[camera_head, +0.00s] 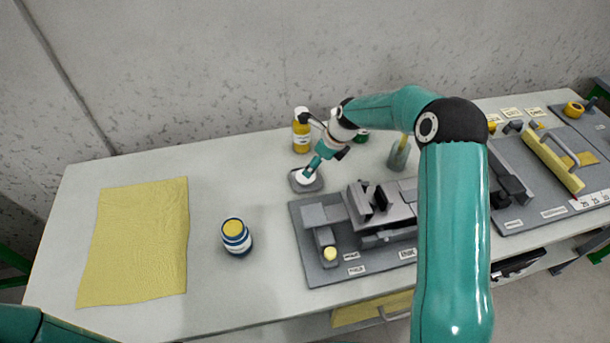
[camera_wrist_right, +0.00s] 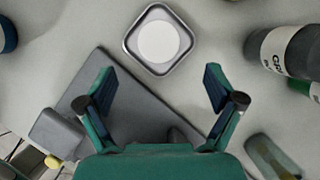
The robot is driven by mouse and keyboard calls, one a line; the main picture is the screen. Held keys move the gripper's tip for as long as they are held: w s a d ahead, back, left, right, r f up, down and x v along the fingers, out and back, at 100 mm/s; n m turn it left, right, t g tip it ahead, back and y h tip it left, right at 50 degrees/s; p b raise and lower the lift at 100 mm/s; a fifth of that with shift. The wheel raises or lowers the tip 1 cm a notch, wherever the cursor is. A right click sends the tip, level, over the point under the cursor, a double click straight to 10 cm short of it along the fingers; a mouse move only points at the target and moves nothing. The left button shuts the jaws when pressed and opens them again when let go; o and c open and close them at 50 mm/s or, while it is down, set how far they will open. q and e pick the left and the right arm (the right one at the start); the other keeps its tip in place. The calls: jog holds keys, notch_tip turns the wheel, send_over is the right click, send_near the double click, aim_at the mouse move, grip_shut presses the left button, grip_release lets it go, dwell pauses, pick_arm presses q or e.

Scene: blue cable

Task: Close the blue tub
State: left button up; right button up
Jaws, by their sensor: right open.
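The blue tub (camera_head: 237,243) stands upright on the table, with a white band and a yellow top surface showing; no lid is on it. Its edge also shows at the left of the right wrist view (camera_wrist_right: 6,38). A round white lid (camera_wrist_right: 159,41) lies in a small square grey tray (camera_wrist_right: 131,42); the lid also shows in the head view (camera_head: 306,177). My right gripper (camera_wrist_right: 160,82) is open and empty, its fingers pointing toward the lid and apart from it in the wrist view. My left gripper is out of view.
A dark grey fixture board (camera_head: 318,270) lies to the right of the tub. A yellow cloth (camera_head: 138,240) lies at the left. The table between cloth and tub is clear.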

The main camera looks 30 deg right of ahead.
aim_at(312, 179)
jog(key=shift+x, duration=1.3)
jog(key=shift+w+a+f+p, duration=0.1)
jog(key=shift+f+p, duration=0.15)
jog(key=shift+p, duration=0.05)
jog(key=shift+p+x, duration=0.75)
jog(key=shift+x, duration=1.55)
jog(key=shift+a, duration=0.1)
jog(key=shift+c, duration=0.3)
jog(key=c, duration=0.8)
